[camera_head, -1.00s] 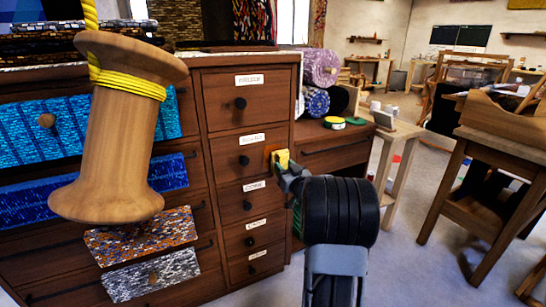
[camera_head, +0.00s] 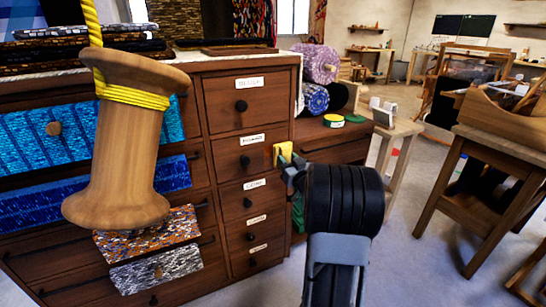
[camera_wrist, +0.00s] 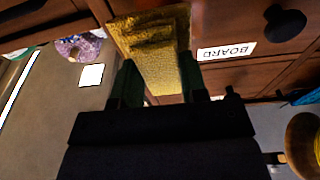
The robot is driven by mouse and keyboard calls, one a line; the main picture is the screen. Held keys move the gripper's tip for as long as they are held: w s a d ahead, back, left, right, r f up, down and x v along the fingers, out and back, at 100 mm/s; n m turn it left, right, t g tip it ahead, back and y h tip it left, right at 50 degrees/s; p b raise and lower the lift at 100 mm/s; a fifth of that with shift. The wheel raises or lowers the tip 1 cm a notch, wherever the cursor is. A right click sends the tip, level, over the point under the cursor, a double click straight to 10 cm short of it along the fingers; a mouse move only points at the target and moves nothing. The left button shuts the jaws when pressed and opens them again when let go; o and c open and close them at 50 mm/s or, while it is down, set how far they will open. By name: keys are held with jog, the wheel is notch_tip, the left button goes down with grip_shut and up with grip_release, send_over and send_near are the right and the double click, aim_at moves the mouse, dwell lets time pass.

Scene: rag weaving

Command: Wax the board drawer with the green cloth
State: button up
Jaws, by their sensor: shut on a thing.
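My gripper (camera_wrist: 162,88) is shut on a yellow, rough-textured cloth or pad (camera_wrist: 160,60); its color is yellow, not green. In the head view the yellow pad (camera_head: 283,153) is at the right edge of the board drawer (camera_head: 222,158), right of its round black knob. A green thing (camera_head: 298,215), perhaps cloth, shows low beside the cabinet, partly hidden by my arm.
A large wooden spool with yellow cord (camera_head: 122,140) hangs in the left foreground. A low side cabinet (camera_head: 335,145) bears fabric rolls and small tins. A workbench (camera_head: 490,140) stands at right, with open floor (camera_head: 410,220) before it.

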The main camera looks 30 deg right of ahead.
jog(key=shift+v, duration=0.85)
jog(key=shift+r, duration=0.15)
jog(key=r+v, duration=0.1)
jog(key=v, duration=0.5)
